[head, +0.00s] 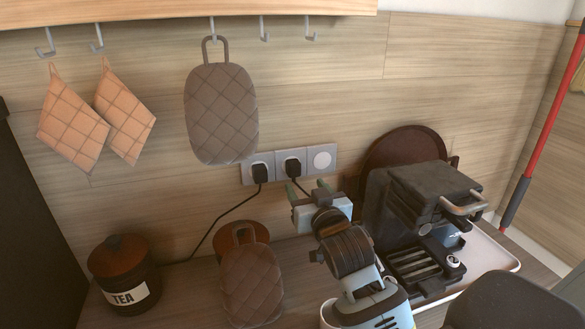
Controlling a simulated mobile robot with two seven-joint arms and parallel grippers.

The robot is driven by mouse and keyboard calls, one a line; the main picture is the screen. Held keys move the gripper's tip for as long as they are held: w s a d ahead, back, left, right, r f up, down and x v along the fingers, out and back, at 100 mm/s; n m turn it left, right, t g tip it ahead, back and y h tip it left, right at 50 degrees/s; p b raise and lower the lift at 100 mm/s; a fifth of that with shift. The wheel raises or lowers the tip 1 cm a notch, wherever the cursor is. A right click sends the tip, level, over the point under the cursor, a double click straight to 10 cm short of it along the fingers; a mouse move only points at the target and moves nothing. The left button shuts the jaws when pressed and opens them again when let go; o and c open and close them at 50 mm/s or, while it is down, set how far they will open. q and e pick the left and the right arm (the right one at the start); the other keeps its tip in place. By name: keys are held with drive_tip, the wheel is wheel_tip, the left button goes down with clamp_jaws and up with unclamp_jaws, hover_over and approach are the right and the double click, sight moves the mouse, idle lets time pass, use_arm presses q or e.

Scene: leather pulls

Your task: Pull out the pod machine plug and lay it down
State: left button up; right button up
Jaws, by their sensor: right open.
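Two black plugs sit in the wall socket strip (322,158). The left plug (260,172) has a black cord that runs down to the left onto the counter. The right plug (293,167) has a cord that goes down to the right and is lost behind my gripper. The dark pod machine (400,215) stands on the right of the counter; its cord end is hidden. My right gripper (310,189) is open and empty, with its fingers toward the wall, just below and right of the right plug. My left gripper is out of view.
A quilted brown mitt hangs from a hook (221,113); another stands on the counter (251,284). A tea jar (125,272) is at the left. A round brown tray (405,146) leans behind the machine. Bare counter (185,285) lies between jar and standing mitt.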

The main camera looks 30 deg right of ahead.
sight(295, 172)
drive_tip(key=shift+x, duration=4.45)
drive_tip(key=shift+a, duration=0.1)
clamp_jaws()
drive_tip(key=shift+s, duration=0.1)
drive_tip(key=shift+v, duration=2.95)
